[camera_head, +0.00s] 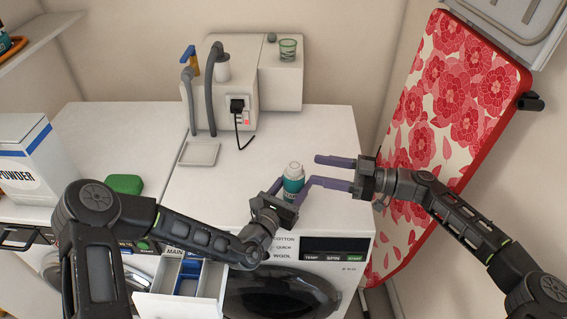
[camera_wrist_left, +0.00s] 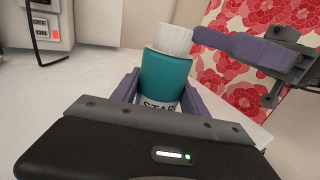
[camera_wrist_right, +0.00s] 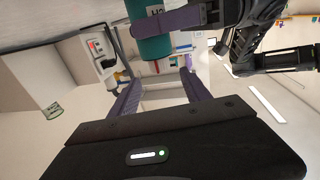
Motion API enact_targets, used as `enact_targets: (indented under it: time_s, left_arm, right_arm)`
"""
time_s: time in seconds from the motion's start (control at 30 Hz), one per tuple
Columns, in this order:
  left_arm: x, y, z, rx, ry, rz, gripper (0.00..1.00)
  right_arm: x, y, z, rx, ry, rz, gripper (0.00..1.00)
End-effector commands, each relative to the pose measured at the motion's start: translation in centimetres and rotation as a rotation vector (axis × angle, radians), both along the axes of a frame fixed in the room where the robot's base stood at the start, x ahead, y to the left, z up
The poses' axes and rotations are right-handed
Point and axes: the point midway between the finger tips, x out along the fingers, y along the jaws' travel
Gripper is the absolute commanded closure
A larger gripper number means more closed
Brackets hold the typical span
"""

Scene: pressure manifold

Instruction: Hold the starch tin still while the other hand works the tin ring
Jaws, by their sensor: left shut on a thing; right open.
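The starch tin (camera_head: 292,187) is a teal bottle-shaped tin with a white ribbed top, apparently the tin ring (camera_head: 293,169). It stands upright near the front of the white machine top. My left gripper (camera_head: 289,190) is shut around the tin's body, with a finger on either side in the left wrist view (camera_wrist_left: 165,82). The white ring (camera_wrist_left: 173,39) is clear above those fingers. My right gripper (camera_head: 316,171) is open and empty, just right of the tin near ring height. One right finger shows close beside the ring in the left wrist view.
A powder box (camera_head: 27,165) and a green block (camera_head: 124,184) are at left. A shallow dish (camera_head: 199,153) lies before the white boxed unit (camera_head: 275,85) with hoses. A drawer (camera_head: 205,291) stands open below. A floral ironing board (camera_head: 455,100) leans at right.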

Motion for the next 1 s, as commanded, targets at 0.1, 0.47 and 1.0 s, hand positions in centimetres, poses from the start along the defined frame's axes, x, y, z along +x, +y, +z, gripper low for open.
enact_targets:
  time_s: [0.1, 0.47, 1.0]
  left_arm:
    - [0.0, 0.0, 0.0, 0.000, 0.001, 0.000, 0.93]
    - [0.0, 0.0, 0.0, 0.000, 0.001, 0.000, 0.93]
    - [0.0, 0.0, 0.0, 0.000, 0.001, 0.000, 0.93]
  right_arm:
    - [0.3, 2.0, 0.0, 0.001, 0.000, 0.004, 0.44]
    - [1.6, 8.5, 0.0, 0.001, 0.001, 0.002, 0.44]
    - [2.0, 10.1, 0.0, 0.000, 0.001, 0.000, 0.49]
